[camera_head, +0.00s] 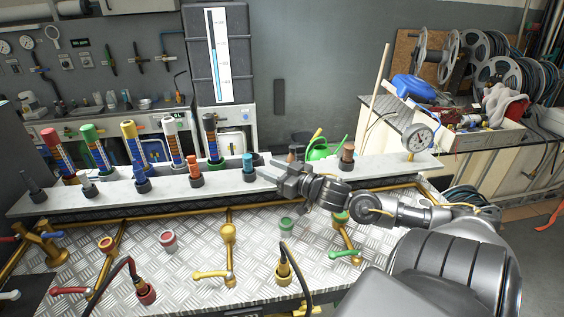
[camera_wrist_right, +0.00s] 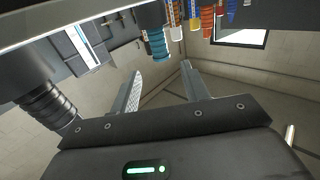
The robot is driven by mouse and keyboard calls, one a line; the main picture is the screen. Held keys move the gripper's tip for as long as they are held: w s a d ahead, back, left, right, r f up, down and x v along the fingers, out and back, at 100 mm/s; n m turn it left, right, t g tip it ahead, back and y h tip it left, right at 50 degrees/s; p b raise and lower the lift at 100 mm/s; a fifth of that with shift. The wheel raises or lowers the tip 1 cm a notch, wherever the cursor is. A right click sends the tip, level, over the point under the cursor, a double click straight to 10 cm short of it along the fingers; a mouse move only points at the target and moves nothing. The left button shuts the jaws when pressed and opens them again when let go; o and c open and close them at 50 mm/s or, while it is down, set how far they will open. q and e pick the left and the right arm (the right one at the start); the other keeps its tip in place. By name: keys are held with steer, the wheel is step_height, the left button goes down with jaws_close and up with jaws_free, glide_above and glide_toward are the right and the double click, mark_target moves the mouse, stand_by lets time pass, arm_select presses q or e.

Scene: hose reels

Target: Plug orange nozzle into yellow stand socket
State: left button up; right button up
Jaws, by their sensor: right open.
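The orange nozzle (camera_head: 194,168) stands upright in a dark holder on the long white ledge, left of the teal nozzle (camera_head: 248,161). An orange piece (camera_wrist_right: 207,20) shows at the top of the right wrist view; I cannot tell if it is that nozzle. The yellow stand (camera_head: 228,234) rises from the metal plate in front of the ledge; its socket opening is not clear. My right gripper (camera_head: 263,174) is open over the ledge, just right of the teal nozzle. Its fingers (camera_wrist_right: 160,88) have nothing between them in the wrist view. My left gripper is not in view.
Red (camera_head: 168,239) and green (camera_head: 287,225) fittings and a green-handled valve (camera_head: 345,253) stand on the plate.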

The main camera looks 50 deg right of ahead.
steer(key=shift+s+d, duration=0.15)
steer(key=shift+s, duration=0.75)
steer(key=shift+s+d, duration=0.1)
steer(key=shift+s, duration=0.75)
